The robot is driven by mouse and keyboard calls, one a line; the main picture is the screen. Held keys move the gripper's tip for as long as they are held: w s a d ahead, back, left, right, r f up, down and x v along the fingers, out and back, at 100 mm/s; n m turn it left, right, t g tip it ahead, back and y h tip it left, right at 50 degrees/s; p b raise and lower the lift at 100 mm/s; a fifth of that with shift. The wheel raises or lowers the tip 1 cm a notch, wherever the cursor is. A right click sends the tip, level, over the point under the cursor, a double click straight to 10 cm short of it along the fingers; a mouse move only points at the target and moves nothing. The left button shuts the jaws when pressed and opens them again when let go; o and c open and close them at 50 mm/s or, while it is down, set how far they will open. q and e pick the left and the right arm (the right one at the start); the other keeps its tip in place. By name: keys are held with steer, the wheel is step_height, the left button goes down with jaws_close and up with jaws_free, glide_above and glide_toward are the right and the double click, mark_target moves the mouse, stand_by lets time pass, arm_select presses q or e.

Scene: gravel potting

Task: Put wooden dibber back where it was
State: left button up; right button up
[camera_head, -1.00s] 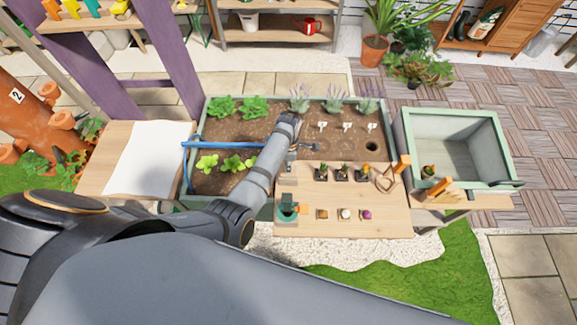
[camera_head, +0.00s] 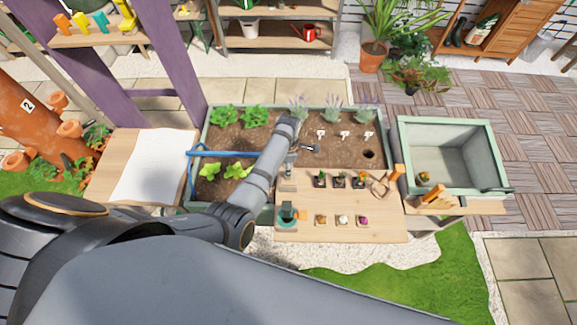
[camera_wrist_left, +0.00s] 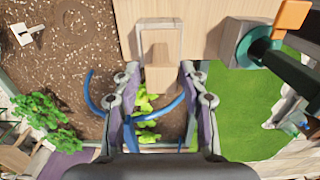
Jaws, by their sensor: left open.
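My left gripper (camera_wrist_left: 159,100) is open in the left wrist view, with one finger on each side and no object held. A pale wooden block-like piece (camera_wrist_left: 159,78) lies between and just beyond the fingertips, beside a thin pale outline on the wooden table; I cannot tell whether it is the dibber. In the head view my left arm reaches over the planter, and its gripper is partly hidden near the wooden table's (camera_head: 385,228) left end. Wooden-handled items (camera_head: 396,174) lie at the table's right end; I cannot tell whether the dibber is among them. My right gripper is not in view.
The planter soil (camera_head: 340,152) holds plants, white markers and a dark hole (camera_head: 369,154). A blue hose (camera_head: 225,154) crosses its left part. Small pots (camera_head: 338,183) and a green container (camera_head: 287,214) stand on the table. An open green-rimmed crate (camera_head: 450,122) stands right.

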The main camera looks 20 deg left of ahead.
arm_select(q)
step_height(320, 180, up, 7)
steer(key=shift+r+b, duration=0.1)
steer(key=shift+b, duration=0.3)
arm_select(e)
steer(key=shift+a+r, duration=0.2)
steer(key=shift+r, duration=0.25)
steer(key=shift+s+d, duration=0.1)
